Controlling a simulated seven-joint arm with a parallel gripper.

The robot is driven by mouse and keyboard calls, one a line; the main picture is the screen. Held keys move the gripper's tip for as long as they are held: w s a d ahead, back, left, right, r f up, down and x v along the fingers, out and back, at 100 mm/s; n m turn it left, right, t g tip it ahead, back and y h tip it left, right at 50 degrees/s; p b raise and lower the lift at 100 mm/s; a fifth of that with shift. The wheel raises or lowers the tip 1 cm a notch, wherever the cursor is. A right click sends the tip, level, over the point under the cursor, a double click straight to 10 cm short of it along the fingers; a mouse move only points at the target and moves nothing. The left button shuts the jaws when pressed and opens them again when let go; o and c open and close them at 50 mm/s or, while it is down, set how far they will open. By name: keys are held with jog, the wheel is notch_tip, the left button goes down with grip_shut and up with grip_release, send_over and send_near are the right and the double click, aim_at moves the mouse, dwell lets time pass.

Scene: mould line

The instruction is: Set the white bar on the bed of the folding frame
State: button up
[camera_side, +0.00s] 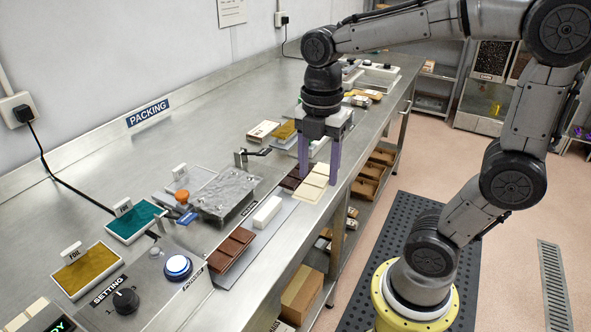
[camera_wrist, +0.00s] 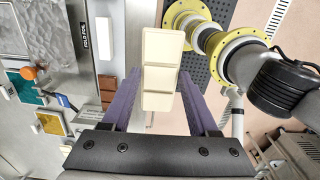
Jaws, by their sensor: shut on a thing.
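The white bar (camera_side: 309,191) is cream and scored into segments. My gripper (camera_side: 318,177) points down with its purple fingers shut on the bar's sides. In the wrist view the bar (camera_wrist: 162,50) lies lengthwise between the fingers (camera_wrist: 160,84). I cannot tell whether its underside is clear of the surface below. The folding frame (camera_side: 227,193), with a wrinkled silvery foil sheet over its bed, is on the bench to the left of my gripper. Part of that foil also shows at upper left in the wrist view (camera_wrist: 48,28).
Dark chocolate bars (camera_side: 231,252) and a white block (camera_side: 267,212) lie along the bench's front side. An orange knob (camera_side: 182,196) and a black lever (camera_side: 250,154) stand by the frame. Teal (camera_side: 136,221) and gold (camera_side: 86,270) foil trays are further left.

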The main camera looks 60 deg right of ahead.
jog(key=shift+s+r, duration=0.25)
jog(key=shift+s, duration=0.15)
jog(key=shift+r, duration=0.25)
jog(key=w+r, duration=0.3)
jog(key=w, duration=0.2)
send_over(228, 189)
notch_tip(228, 189, down, 8)
jog(key=shift+f, duration=3.5)
jog(key=shift+f, duration=0.25)
